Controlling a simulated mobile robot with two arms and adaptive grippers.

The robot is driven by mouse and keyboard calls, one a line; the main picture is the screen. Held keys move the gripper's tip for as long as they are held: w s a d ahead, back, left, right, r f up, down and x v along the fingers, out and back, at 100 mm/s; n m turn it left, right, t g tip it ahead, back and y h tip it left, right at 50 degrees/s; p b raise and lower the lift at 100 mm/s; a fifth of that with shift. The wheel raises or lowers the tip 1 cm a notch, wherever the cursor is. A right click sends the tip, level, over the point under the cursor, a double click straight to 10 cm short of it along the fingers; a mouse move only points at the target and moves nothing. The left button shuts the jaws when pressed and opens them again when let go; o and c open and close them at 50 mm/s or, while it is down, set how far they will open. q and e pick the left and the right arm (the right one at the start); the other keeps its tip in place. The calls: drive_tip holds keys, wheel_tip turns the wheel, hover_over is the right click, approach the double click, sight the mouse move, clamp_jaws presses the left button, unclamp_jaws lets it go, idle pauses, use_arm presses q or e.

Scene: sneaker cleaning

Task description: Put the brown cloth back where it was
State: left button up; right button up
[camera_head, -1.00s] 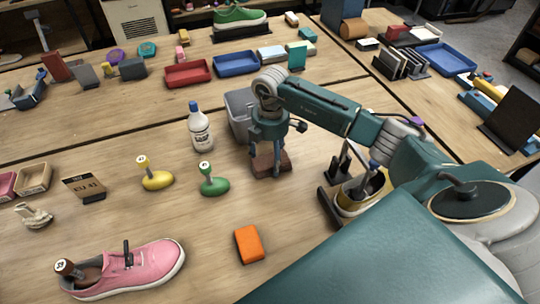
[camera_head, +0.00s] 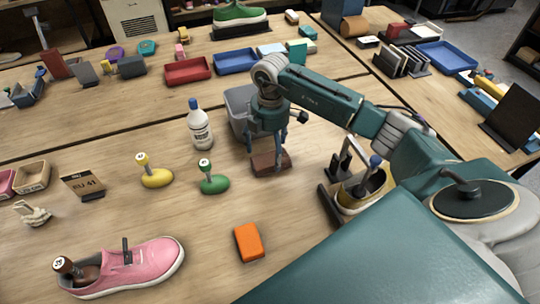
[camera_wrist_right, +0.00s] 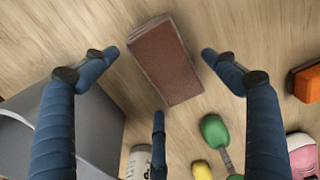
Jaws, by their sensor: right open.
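In the right wrist view the brown cloth (camera_wrist_right: 167,60) lies between the spread fingertips (camera_wrist_right: 160,62), with gaps on both sides. The gripper is open and holds nothing. Part of the cloth is hidden behind the fingers in the head view. My left gripper is not in view.
A grey bin (camera_head: 236,100) stands close behind the gripper, with a white bottle (camera_head: 200,128) at its left. Green (camera_head: 214,184) and yellow (camera_head: 156,178) handled tools, an orange block (camera_head: 249,242) and a pink sneaker (camera_head: 130,268) lie nearer. A tool holder (camera_head: 335,210) stands right.

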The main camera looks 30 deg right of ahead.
sight(270, 154)
wheel_tip(270, 154, up, 10)
drive_tip(key=b, duration=0.2)
drive_tip(key=shift+f, duration=0.25)
